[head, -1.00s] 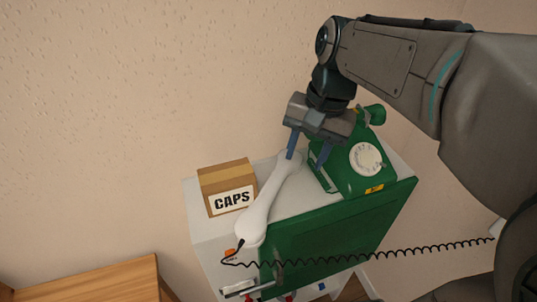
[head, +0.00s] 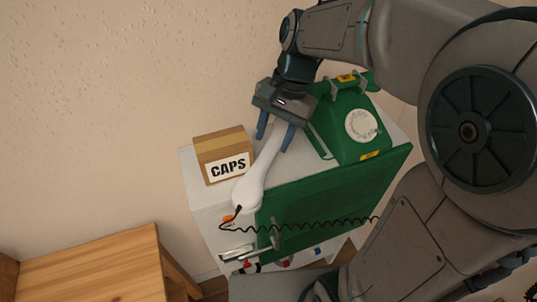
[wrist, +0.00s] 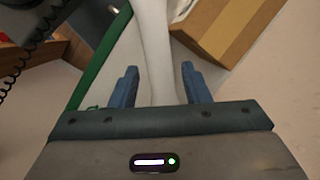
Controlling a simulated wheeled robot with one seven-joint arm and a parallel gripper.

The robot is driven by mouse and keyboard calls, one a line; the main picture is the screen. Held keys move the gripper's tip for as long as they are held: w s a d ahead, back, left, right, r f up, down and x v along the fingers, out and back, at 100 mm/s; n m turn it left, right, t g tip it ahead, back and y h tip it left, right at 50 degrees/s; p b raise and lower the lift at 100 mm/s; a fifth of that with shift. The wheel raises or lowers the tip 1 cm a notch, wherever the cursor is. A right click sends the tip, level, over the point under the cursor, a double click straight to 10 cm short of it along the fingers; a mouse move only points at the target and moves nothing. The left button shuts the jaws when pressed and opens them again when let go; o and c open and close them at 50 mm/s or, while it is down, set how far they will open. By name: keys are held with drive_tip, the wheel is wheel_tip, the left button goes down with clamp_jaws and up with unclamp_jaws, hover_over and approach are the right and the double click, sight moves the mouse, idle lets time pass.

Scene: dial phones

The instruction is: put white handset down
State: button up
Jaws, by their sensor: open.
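The white handset (head: 258,175) lies on the white top of a cabinet, between the CAPS box and the green phone. Its lower end is near the cabinet's front edge, where a black coiled cord joins it. My gripper (head: 276,132) is over the handset's upper end, which it hides. In the wrist view my gripper (wrist: 160,85) is open, with a blue finger on each side of the white handle (wrist: 155,50) and gaps between. The green dial phone (head: 345,125) stands to the right, with a green handset (head: 345,84) across its top.
The CAPS box (head: 223,156) stands close left of the handset. The cabinet (head: 197,190) has a green front panel (head: 330,195), with the coiled cord (head: 310,224) hanging across it. A wooden table (head: 95,268) is at lower left.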

sight(270, 149)
drive_tip(key=x, duration=0.4)
drive_tip(key=shift+s+f, duration=0.1)
drive_tip(key=shift+f, duration=0.15)
clamp_jaws()
drive_tip(key=shift+r, duration=0.1)
wheel_tip(270, 149, up, 18)
idle(0.6)
